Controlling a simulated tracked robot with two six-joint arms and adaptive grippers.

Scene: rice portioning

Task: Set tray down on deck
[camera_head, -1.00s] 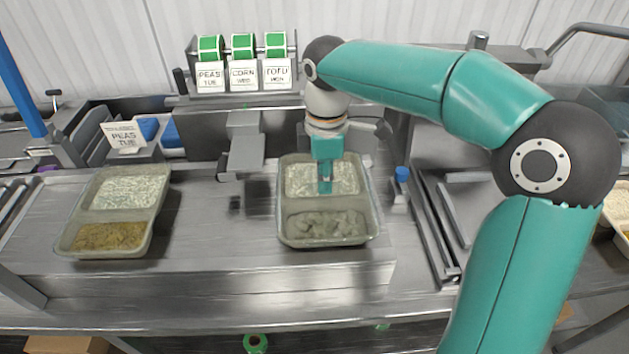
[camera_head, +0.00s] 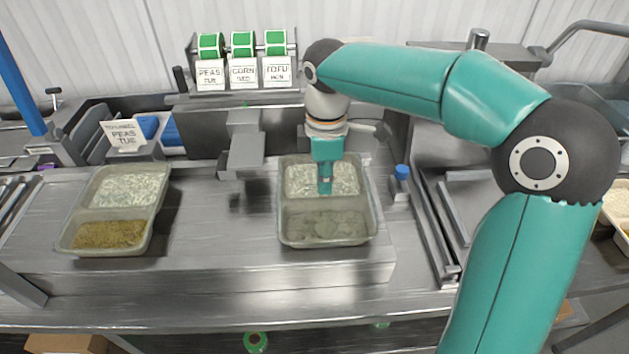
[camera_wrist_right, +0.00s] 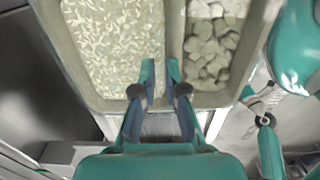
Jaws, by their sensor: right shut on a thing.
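My right gripper (camera_head: 325,190) points down over the tray's middle. The tray also shows in the right wrist view (camera_wrist_right: 85,88), where my right gripper (camera_wrist_right: 160,78) is shut on its divider between the rice and the chunks. The tray looks level and at or very close to the deck; I cannot tell if its underside touches. My left gripper is out of view.
A second tray (camera_head: 158,205) with rice and a brown-yellow filling stands on the deck at left. Behind are a grey device (camera_head: 246,150), green label rolls (camera_head: 243,45) and a blue-capped bottle (camera_head: 401,182). Deck between the trays is mostly clear.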

